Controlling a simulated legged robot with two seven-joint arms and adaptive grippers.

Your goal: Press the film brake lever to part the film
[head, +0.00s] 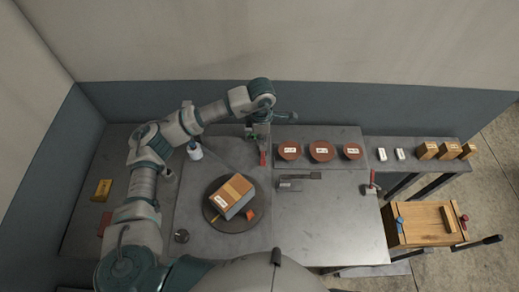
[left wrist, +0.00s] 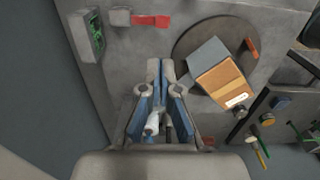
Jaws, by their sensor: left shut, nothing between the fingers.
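A lever with a red handle (head: 262,158), which I take for the film brake lever, stands at the back of the bench, beyond the turntable. It also shows near the top of the left wrist view (left wrist: 150,20). My left gripper (head: 262,131) hangs above the lever and points down. Its fingers are together and empty in the left wrist view (left wrist: 160,66), apart from the lever as far as I can see. A box with a white label (head: 232,194) lies on the dark round turntable (head: 215,222). No film strand can be made out. My right gripper is out of view.
Several brown discs (head: 322,151) line the back right. Another red-handled lever (head: 371,182) stands at the bench's right edge. The front right bench top (head: 330,228) is clear.

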